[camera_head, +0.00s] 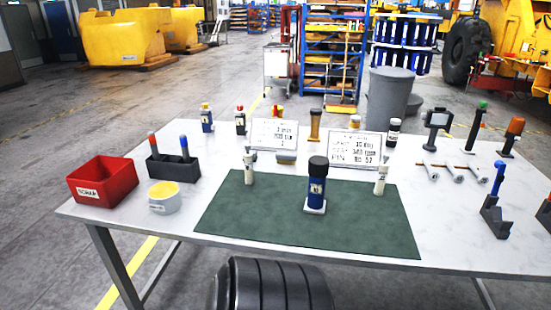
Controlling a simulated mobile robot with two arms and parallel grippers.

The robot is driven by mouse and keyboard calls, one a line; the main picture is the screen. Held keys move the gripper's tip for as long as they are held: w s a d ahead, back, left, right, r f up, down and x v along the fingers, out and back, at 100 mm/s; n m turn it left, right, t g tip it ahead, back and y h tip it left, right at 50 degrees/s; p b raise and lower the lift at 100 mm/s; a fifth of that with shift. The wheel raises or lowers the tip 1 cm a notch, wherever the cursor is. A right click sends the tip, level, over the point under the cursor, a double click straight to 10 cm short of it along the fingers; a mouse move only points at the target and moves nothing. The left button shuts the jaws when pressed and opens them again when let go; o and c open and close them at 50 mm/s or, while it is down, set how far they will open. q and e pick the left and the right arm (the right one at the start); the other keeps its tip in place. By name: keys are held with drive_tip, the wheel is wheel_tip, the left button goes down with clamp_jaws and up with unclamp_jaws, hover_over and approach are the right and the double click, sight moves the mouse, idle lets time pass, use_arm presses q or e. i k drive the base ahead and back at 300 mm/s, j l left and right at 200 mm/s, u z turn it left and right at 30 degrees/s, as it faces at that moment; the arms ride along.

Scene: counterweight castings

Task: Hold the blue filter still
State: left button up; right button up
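The blue filter (316,190) is a dark blue cylinder with a black top and a pale label. It stands upright on a small white base (315,208) on the green mat (270,220), near the middle of the table. Nothing is seen touching its sides. Neither of my grippers shows in the head view, so whether they are open or shut is hidden.
Small pale bottles stand left (249,172) and right (380,181) of the filter. Two white sign cards (355,149) stand behind it. A red bin (102,180), white tub (164,198) and dark holder (173,169) are at left; tools at right. The mat's front is clear.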

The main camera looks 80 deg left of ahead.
sight(315, 202)
drive_tip(key=u, duration=2.35)
